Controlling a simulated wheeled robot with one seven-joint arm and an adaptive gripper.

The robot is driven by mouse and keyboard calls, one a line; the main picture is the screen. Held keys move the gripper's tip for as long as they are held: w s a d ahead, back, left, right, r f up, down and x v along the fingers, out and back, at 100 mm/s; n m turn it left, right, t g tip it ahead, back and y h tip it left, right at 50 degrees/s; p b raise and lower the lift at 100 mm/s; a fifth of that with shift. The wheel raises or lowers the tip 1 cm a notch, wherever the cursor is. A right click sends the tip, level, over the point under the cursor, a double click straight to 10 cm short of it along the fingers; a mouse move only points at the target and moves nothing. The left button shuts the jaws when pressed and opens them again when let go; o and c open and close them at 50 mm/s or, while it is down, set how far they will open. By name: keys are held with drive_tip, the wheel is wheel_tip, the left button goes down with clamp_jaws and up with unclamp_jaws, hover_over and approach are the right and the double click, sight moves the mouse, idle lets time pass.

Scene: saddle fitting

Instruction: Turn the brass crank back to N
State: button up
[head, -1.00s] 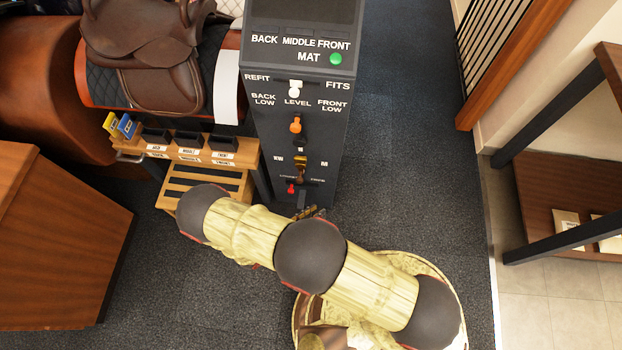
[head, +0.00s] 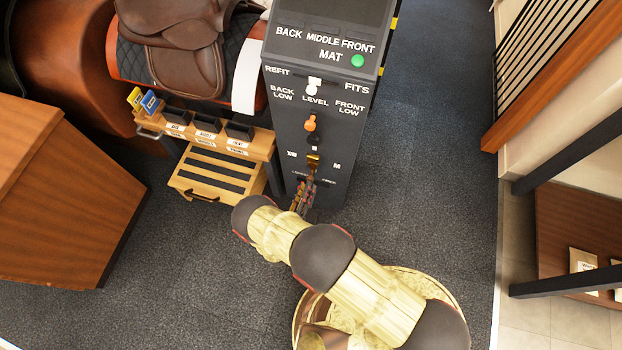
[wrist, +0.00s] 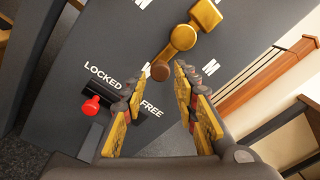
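The brass crank (head: 313,162) is on the front of the dark cabinet (head: 330,130), below the orange knob. In the wrist view the crank (wrist: 182,38) slants from upper right to lower left, its darker end (wrist: 160,71) nearest me. I cannot tell for sure which letter it points to. My gripper (wrist: 159,76) is open. Its fingertips stand on either side of the crank's near end, with gaps showing; no grip is visible. In the head view my gripper (head: 304,186) is at the cabinet front, just below the crank, and partly hides what is behind it.
A red-knobbed lever (wrist: 91,105) sits toward the LOCKED end of its slot, left of my fingers. An orange knob (head: 310,123) and a white LEVEL slider (head: 312,88) are above the crank. A wooden step stand (head: 215,178) is close on the left. Carpet right of the cabinet is clear.

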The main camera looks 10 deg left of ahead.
sight(310, 179)
drive_tip(key=shift+w+d+b, duration=0.2)
drive_tip(key=shift+w+b, duration=0.15)
drive_tip(key=shift+w, duration=0.95)
drive_tip(key=shift+w+d+b, duration=0.2)
drive_tip(key=shift+w+b, duration=0.1)
drive_tip(key=shift+w, duration=1)
drive_tip(key=shift+c, duration=1.4)
drive_tip(key=c, duration=0.4)
clamp_jaws()
